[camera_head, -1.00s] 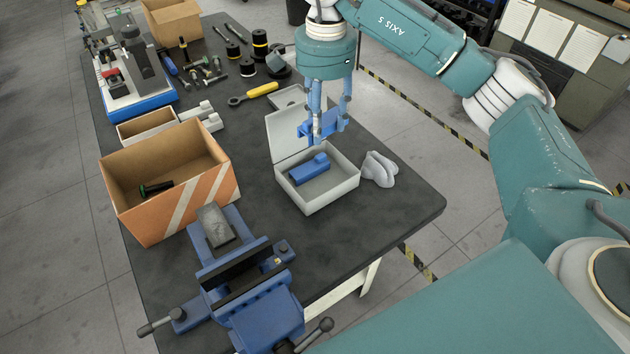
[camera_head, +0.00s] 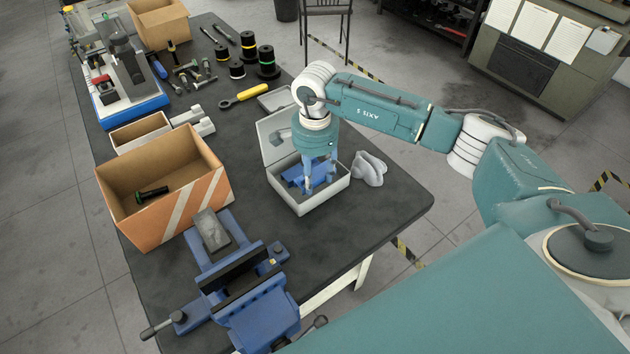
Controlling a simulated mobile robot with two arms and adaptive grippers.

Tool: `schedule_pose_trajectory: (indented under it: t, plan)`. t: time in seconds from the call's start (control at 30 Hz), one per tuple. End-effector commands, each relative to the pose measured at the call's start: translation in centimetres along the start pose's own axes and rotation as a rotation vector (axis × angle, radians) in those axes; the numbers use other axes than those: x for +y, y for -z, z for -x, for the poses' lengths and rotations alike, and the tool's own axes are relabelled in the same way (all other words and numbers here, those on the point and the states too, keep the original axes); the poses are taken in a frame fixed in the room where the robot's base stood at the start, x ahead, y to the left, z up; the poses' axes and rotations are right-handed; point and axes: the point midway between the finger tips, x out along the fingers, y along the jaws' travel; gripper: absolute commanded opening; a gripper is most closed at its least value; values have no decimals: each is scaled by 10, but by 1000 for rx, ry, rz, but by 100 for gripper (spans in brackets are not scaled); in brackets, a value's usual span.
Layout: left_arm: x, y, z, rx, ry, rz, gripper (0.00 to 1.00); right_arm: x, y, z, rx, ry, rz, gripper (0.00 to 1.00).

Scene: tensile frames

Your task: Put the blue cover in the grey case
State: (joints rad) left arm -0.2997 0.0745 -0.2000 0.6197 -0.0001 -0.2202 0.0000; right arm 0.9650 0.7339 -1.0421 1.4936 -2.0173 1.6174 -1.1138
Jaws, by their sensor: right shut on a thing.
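The grey case (camera_head: 303,206) stands open on the dark table, its lid raised at the back left. My right gripper (camera_head: 320,187) points down into the case, shut on the blue cover (camera_head: 294,174). The cover is inside the case's walls, low down and partly hidden by the fingers. A blue part that lay in the case is now mostly hidden under the cover and the gripper; I cannot tell the two apart clearly. Whether the cover touches the case floor I cannot tell. My left gripper is not in view.
A grey lumpy object (camera_head: 369,169) lies just right of the case. A cardboard box (camera_head: 150,232) with orange and white stripes and a blue vise (camera_head: 262,310) are to the left and front. A yellow-handled wrench (camera_head: 246,94) and spools (camera_head: 268,62) lie behind. The table's right corner is clear.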

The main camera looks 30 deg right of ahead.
Motion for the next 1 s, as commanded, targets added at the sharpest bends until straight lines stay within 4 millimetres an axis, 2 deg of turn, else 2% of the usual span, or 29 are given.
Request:
schedule_pose_trajectory:
  t: [0.2,0.57,0.6,0.63,1.0]
  plan:
    - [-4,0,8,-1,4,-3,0,2,0,-30,-1,-4,0,17]
    - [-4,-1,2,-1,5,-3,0,1,0,-36,0,-2,0,17]
    - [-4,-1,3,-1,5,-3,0,1,0,-35,0,-2,0,47]
    - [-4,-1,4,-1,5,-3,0,1,0,-35,0,-2,0,51]
    - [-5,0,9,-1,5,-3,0,1,0,-29,0,-2,0,51]
